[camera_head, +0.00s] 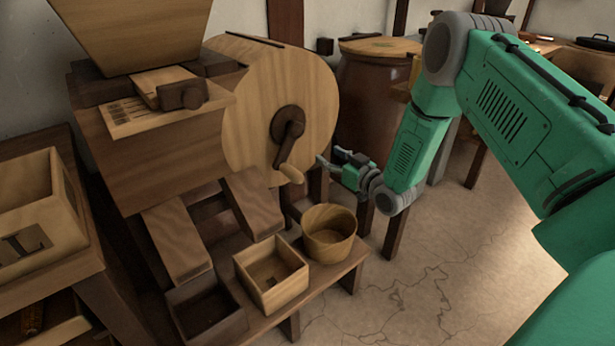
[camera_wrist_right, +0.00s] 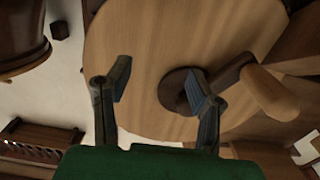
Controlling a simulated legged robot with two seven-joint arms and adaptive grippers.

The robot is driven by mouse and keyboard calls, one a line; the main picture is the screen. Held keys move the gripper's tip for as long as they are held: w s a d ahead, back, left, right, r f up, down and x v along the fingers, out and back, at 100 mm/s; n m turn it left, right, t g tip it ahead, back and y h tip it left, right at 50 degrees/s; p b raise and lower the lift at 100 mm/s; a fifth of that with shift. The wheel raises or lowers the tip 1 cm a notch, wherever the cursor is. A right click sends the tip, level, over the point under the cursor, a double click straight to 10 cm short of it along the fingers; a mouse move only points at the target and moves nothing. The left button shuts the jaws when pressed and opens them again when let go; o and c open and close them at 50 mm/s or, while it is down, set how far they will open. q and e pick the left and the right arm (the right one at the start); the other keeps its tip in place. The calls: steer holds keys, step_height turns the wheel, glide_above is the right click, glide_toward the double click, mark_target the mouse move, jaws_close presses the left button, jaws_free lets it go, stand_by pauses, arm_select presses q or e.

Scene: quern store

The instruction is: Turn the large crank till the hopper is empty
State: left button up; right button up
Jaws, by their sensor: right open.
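The large crank (camera_head: 288,138) is a dark hub and arm with a pale wooden handle (camera_head: 291,174), on the round wooden face of the drum (camera_head: 250,105). The handle points down and to the right. The hopper (camera_head: 135,30) is a tapered wooden box at the top left; its inside is out of view. My right gripper (camera_head: 326,164) is open and empty, a little right of the handle. In the right wrist view the open fingers (camera_wrist_right: 160,90) face the drum, and the handle (camera_wrist_right: 270,92) lies to the right, outside them. My left gripper is not in view.
A square wooden box (camera_head: 271,292), a dark box (camera_head: 205,312) and a round tub (camera_head: 328,250) stand on the low bench below the chutes. A lettered box (camera_head: 40,215) is at the left. A barrel (camera_head: 368,100) stands behind the drum. The floor at the right is clear.

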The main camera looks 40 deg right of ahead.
steer(key=a+f, duration=0.2)
steer(key=a, duration=0.4)
steer(key=shift+s+a, duration=0.25)
steer(key=shift+s, duration=0.05)
steer(key=shift+a+f, duration=0.1)
jaws_close()
